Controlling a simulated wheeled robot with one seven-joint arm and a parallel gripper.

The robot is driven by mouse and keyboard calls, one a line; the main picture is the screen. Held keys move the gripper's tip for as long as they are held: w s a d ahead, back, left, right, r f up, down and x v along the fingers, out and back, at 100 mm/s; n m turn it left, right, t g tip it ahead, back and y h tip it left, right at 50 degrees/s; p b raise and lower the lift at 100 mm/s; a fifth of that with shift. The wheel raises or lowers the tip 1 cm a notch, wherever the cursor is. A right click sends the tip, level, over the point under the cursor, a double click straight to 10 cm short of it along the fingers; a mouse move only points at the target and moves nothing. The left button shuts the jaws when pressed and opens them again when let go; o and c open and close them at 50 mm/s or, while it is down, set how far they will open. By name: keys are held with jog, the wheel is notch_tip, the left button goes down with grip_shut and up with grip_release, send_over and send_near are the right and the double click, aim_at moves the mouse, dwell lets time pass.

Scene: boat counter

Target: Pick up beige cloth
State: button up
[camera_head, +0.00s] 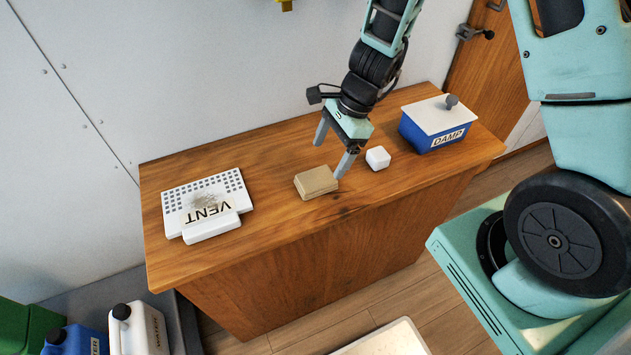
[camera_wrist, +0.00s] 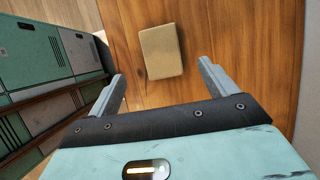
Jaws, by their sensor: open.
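The beige cloth (camera_head: 316,182) is a folded, block-like pad lying flat on the middle of the wooden counter. It also shows in the wrist view (camera_wrist: 161,52), ahead of and between the lines of the two fingers. My gripper (camera_head: 335,155) is open and empty, pointing down just above and behind the cloth. In the head view the right fingertip overlaps the cloth's right end; I cannot tell whether it touches. In the wrist view, both fingers (camera_wrist: 160,80) stand apart with a gap between them and the cloth.
A white block (camera_head: 378,158) sits close to the right of my gripper. A blue box labelled DAMP (camera_head: 436,129) with a white lid stands at the right end. A white perforated VENT panel (camera_head: 182,205) lies at the left. The counter (camera_head: 270,218) is clear around the cloth's front.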

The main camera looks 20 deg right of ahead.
aim_at(317, 178)
jog(key=x, duration=0.7)
jog(key=shift+w+a+f+b, duration=0.1)
jog(key=shift+w+f+b, duration=0.05)
jog(key=shift+f+b, duration=0.15)
jog(key=c, duration=1.1)
